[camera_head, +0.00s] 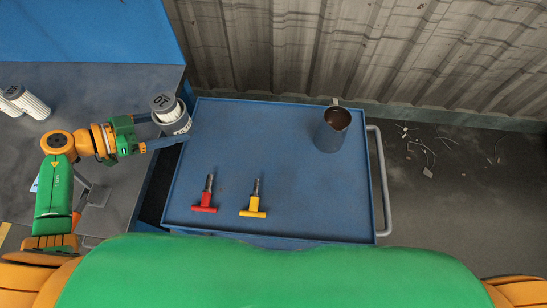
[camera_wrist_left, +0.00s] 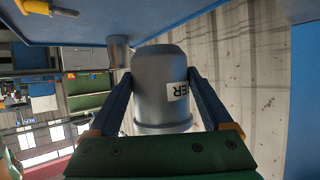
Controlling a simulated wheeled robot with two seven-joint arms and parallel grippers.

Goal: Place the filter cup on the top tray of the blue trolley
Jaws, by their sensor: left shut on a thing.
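The filter cup (camera_head: 177,127) is a grey cup with a white label, and a white piece with dark lettering shows at its top. My left gripper (camera_head: 170,130) is shut on it, one finger on each side. It is held at the left edge of the blue trolley (camera_head: 290,180), near the far left corner of the top tray. In the left wrist view the cup (camera_wrist_left: 160,82) is between the two blue fingers, with part of its label showing. I cannot tell its exact height above the tray. My right gripper is not in view.
A grey metal jug (camera_head: 332,132) stands at the trolley's far right. The tray's middle is clear. White filters (camera_head: 30,103) lie on the grey bench at left. A corrugated wall stands behind.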

